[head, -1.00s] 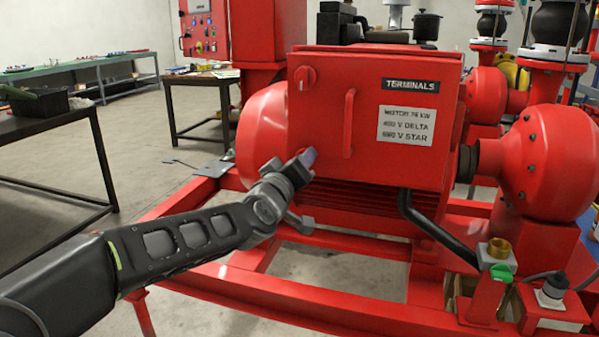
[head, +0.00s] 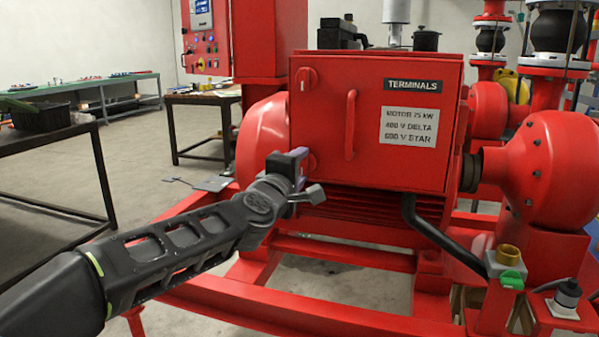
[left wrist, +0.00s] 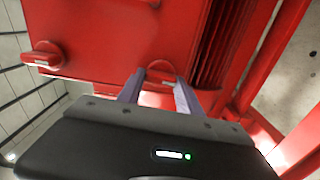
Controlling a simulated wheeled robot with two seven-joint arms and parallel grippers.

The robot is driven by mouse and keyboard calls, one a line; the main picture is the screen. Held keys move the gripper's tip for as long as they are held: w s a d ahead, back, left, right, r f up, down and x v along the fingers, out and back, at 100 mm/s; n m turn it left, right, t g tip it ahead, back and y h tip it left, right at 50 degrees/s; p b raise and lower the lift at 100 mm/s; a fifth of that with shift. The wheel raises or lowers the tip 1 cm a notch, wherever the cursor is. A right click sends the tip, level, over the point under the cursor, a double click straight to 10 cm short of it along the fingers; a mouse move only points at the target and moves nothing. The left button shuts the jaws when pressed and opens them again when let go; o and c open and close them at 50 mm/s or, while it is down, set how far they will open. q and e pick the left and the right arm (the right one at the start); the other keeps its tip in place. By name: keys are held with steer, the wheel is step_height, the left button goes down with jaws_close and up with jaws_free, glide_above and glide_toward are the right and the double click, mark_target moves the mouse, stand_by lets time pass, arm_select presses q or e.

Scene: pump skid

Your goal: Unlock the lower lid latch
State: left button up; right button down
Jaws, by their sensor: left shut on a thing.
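The red terminal box (head: 440,165) faces me, with its lid closed. The upper lid latch (head: 306,78) is a round red knob near the top left corner of the lid. The lower lid latch (head: 311,161) is at the lower left, partly hidden by my gripper. My left gripper (head: 303,163) is at this latch. In the left wrist view, the fingers (left wrist: 160,88) stand on either side of the lower latch (left wrist: 160,68) and are shut on it. The upper latch (left wrist: 42,57) shows at the left, clear of the fingers. My right gripper is not in view.
A vertical red lid handle (head: 350,125) stands right of the latches. The red skid frame (head: 340,252) runs below, and a black cable (head: 435,232) bends down from the box. A dark table (head: 45,140) stands at the left.

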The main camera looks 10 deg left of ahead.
arm_select(q)
steer(key=shift+n, duration=0.3)
steer(key=o, duration=1.4)
steer(key=s, duration=0.7)
steer(key=shift+s+a, duration=0.25)
steer(key=shift+s, duration=0.15)
